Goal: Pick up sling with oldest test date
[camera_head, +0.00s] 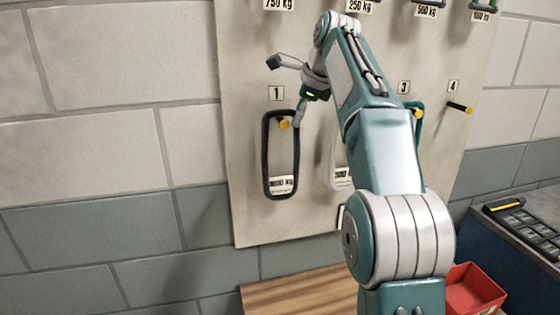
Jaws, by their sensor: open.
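A dark sling (266,160) hangs as a long loop from the yellow-tipped peg (284,124) under the number 1 plate. Its white tag (282,185) carries a weight in kg, and no test date is readable. My gripper (286,92) is open and empty, just above and beside the top of this sling, and I cannot tell whether it touches it. A green sling (418,128) hangs at peg 3, mostly hidden behind my arm. Peg 4 (460,107) is bare.
The pegs are on a beige board (235,140) on a block wall. Below are a wooden top (290,295), a red bin (472,292) and a dark cabinet (510,255) at the right.

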